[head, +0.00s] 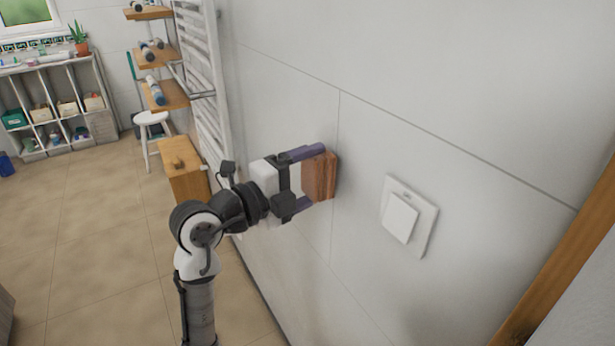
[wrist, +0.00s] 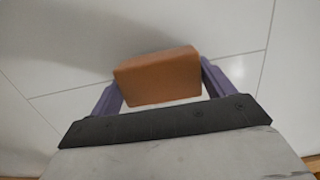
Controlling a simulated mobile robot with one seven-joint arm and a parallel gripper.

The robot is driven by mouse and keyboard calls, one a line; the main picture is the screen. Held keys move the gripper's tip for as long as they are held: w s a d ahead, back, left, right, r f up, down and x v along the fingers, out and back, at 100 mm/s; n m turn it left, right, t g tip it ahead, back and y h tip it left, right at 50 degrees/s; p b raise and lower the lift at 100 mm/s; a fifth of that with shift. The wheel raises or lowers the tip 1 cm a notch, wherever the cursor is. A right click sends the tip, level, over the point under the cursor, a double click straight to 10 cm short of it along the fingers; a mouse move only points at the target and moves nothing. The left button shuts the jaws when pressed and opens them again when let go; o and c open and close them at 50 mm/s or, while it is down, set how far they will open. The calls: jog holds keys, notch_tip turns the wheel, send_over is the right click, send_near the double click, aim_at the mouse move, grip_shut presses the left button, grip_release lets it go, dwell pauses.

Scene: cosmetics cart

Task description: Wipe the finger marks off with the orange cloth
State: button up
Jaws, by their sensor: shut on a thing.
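The orange cloth (head: 320,178) shows as a thick, block-shaped orange-brown piece, reddish brown with streaks in the head view. It also shows in the wrist view (wrist: 158,77), between the purple fingers. My gripper (head: 313,176) is shut on it, one finger above and one below in the head view. The cloth's far face is at or very close to the white wall panel (head: 270,110); I cannot tell if it touches. I cannot make out any finger marks on the wall or on the white light switch (head: 400,218); the wall behind the cloth is hidden.
The light switch is on the wall right of my gripper. A wooden door frame (head: 570,270) stands at the far right. A white towel radiator (head: 203,90), a wooden cabinet (head: 184,178) and a white stool (head: 151,119) are at left. The tiled floor (head: 95,215) is mostly clear.

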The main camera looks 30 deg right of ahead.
jog(key=shift+d, duration=0.7)
jog(key=shift+s, duration=0.1)
